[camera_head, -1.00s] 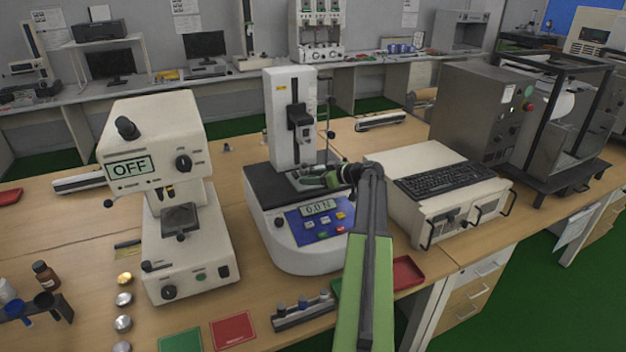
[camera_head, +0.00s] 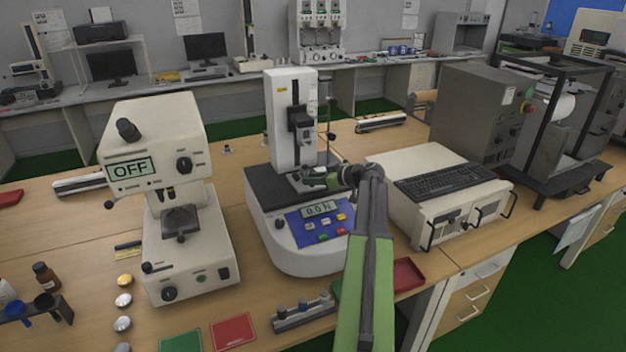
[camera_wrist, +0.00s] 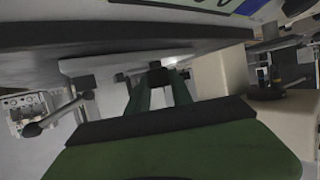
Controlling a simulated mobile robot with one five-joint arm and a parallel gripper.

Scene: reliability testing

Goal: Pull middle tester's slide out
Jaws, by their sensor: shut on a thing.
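The middle tester (camera_head: 292,120) is a white column on a rounded base, with a dark top plate and a blue panel reading 0.0 N. Its slide (camera_head: 300,187) is a light grey plate low in front of the column. My gripper (camera_head: 312,178) reaches in from the right, just above the dark plate. In the wrist view the green fingers (camera_wrist: 157,78) are shut on a small dark knob (camera_wrist: 156,67) at the edge of the light grey slide (camera_wrist: 100,68). The exact contact is small and partly hidden by the fingers.
A white tester with an OFF display (camera_head: 165,150) stands to the left. A cream box with a black keyboard (camera_head: 440,180) stands close on the right. A red tray (camera_head: 408,273) and a block with several pegs (camera_head: 303,312) lie in front.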

